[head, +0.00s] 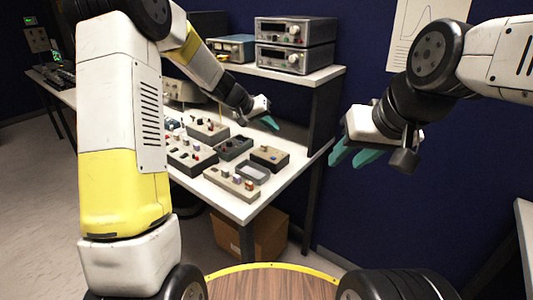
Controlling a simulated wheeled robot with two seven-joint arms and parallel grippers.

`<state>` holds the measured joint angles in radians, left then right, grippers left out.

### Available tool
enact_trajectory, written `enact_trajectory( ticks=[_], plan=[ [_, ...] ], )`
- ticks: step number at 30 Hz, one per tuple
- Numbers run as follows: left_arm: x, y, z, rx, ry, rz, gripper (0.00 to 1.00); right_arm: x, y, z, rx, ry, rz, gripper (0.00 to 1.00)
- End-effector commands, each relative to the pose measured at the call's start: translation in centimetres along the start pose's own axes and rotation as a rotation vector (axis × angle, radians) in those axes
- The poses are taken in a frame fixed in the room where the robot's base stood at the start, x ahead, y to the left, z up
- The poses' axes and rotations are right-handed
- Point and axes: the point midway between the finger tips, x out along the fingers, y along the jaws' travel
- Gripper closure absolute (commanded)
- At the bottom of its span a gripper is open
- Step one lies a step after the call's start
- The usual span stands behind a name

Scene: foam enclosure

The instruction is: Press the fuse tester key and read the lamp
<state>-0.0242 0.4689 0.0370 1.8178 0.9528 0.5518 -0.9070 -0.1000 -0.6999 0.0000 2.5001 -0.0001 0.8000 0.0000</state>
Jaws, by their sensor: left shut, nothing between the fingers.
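Several small test boxes stand on the white bench (244,209); which one is the fuse tester, and its key and lamp, I cannot tell at this size. They include a grey box with coloured parts (232,183), a dark box with a tan top (270,157), a black box (234,147) and a grey box further back (208,131). My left gripper (271,123) is shut and empty, above the back right of the bench, beyond the boxes. My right gripper (347,159) is open and empty, in the air right of the bench.
A shelf (322,75) at the bench's back carries stacked grey instruments (295,45) and a teal-fronted one (232,48). A grey tray (254,171) lies among the boxes. A cardboard box (262,238) is under the bench. A blue wall stands behind.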

Motion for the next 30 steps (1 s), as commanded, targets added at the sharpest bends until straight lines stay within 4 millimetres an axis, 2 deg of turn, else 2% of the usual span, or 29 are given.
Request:
enact_trajectory(
  ticks=[14,30],
  plan=[
    [0.6,-0.4,0.4,-0.002,-0.001,0.000,1.00,0.0,0.0,0.0,0.000,0.000,0.000,0.64],
    [5.3,-3.9,3.9,-0.002,-0.001,0.000,1.00,0.0,0.0,0.0,0.000,0.000,0.000,0.64]
  ],
)
